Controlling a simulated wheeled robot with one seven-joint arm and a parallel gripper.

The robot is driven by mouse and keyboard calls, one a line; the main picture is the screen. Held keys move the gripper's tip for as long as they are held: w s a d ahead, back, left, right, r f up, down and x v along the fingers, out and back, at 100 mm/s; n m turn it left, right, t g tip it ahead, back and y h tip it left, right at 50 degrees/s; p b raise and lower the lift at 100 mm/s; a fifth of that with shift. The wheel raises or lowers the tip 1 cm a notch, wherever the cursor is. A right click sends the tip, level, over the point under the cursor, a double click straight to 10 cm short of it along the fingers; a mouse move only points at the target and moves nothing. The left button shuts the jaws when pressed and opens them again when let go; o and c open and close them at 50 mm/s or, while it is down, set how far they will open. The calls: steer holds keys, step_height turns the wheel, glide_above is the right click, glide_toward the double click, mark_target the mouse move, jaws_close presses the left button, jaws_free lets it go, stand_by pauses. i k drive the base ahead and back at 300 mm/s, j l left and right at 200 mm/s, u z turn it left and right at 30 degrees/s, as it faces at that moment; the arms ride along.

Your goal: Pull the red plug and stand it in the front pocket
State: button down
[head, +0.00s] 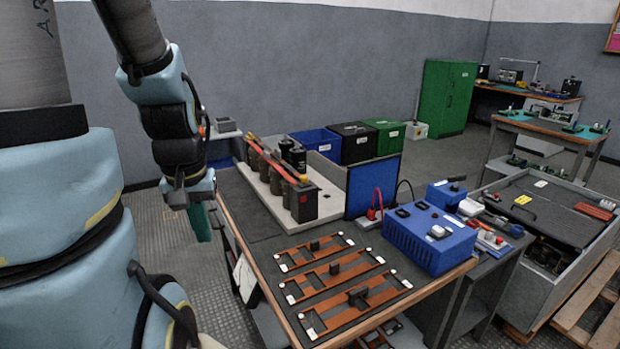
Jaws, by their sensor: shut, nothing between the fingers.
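A small red plug (371,214) with a looping red lead stands at a pale block on the bench, just left of the blue instrument box (430,238). It looks upright. My gripper (201,226) hangs off the left side of the bench, pointing down, with its teal fingers together and nothing held. It is well to the left of the red plug and apart from it. I cannot tell which thing is the front pocket.
Brown slotted frames (333,272) with dark handles lie on the bench (243,203) front. A blue panel (373,186) stands behind the plug.

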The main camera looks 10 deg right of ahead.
mark_target(371, 212)
steer(key=k, duration=1.25)
steer(key=u, duration=1.35)
steer(key=k+l, duration=0.1)
steer(key=l, duration=0.4)
steer(key=k+l, duration=0.1)
steer(key=l, duration=0.4)
steer(key=k+l, duration=0.1)
steer(key=l, duration=0.95)
steer(key=k+l, duration=0.15)
steer(key=l, duration=0.35)
steer(key=k+l, duration=0.1)
steer(key=l, duration=0.4)
